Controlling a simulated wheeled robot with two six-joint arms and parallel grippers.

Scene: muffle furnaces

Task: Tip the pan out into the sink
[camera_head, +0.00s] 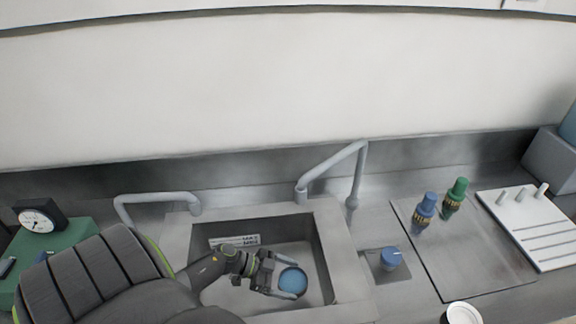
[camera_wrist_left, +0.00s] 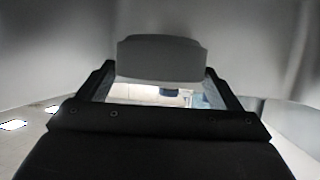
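The sink (camera_head: 347,270) is a grey metal basin in the lower middle of the head view. My left gripper (camera_head: 293,280) is down in its opening, toward the right side. Its two fingers lie on either side of a round blue thing (camera_head: 290,281), which I take to be the pan or what it holds. In the left wrist view a grey shape (camera_wrist_left: 160,58) fills the space between the dark fingertips, and the fingers touch its sides. Whether anything is left in it is hidden. My right gripper is in neither view.
A bent tap (camera_head: 332,172) stands behind the sink, and a grey rail (camera_head: 155,197) is at its left. Blue (camera_head: 424,212) and green (camera_head: 455,195) bottles, a blue knob (camera_head: 390,258), a white rack (camera_head: 535,228) and a white round dish (camera_head: 464,313) are to the right. A dial clock (camera_head: 38,218) is left.

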